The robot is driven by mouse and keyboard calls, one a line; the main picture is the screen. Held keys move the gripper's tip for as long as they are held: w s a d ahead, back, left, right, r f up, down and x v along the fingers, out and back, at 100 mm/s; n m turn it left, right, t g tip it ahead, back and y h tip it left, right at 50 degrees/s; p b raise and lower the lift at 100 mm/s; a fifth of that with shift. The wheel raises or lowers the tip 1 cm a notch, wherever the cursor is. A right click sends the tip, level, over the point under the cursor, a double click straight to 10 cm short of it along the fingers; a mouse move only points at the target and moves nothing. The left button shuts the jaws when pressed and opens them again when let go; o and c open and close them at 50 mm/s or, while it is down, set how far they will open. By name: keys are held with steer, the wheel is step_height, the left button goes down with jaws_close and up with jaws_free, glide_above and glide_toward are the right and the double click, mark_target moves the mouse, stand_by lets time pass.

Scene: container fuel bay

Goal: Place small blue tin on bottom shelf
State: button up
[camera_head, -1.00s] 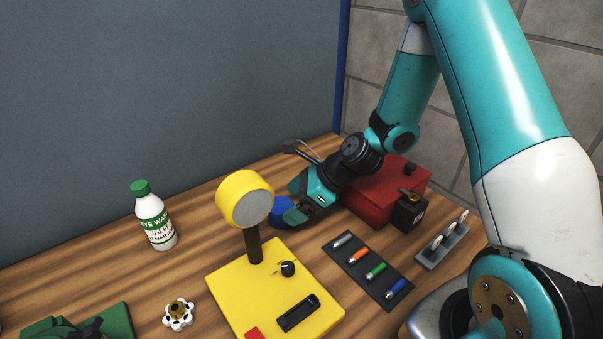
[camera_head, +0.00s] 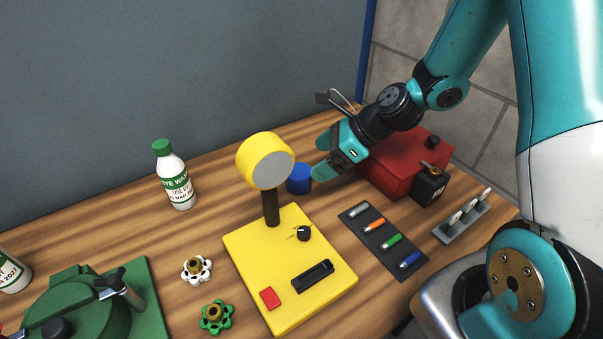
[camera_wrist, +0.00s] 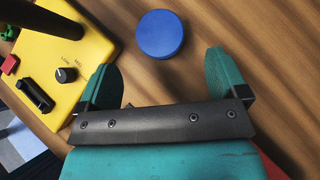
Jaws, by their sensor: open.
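The small blue tin (camera_head: 299,179) stands on the wooden workbench, just right of the yellow lamp-like head. In the wrist view the round blue tin (camera_wrist: 160,34) lies ahead of and between the line of my two fingers, apart from both. My gripper (camera_head: 325,168) is open and empty, close to the right of the tin in the head view. Its two teal fingers also show spread apart in the wrist view (camera_wrist: 163,78). No bottom shelf can be made out in these frames.
A yellow device (camera_head: 290,268) with a round head on a post stands left of the tin. A tray of coloured cylinders (camera_head: 372,245) lies in front. A white-and-green bottle (camera_head: 176,180) stands at the left. Bare bench lies between bottle and device.

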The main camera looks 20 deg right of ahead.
mark_target(299, 176)
steer(key=shift+w+a+f, duration=0.15)
steer(key=shift+a+f, duration=0.1)
steer(key=shift+f, duration=0.4)
steer(key=shift+w+a+f, duration=0.1)
steer(key=shift+a+f, duration=0.15)
steer(key=shift+f, duration=0.35)
steer(key=shift+p+x, duration=0.4)
steer(key=shift+x, duration=2.55)
steer(key=c, duration=1.1)
steer(key=shift+r, duration=0.1)
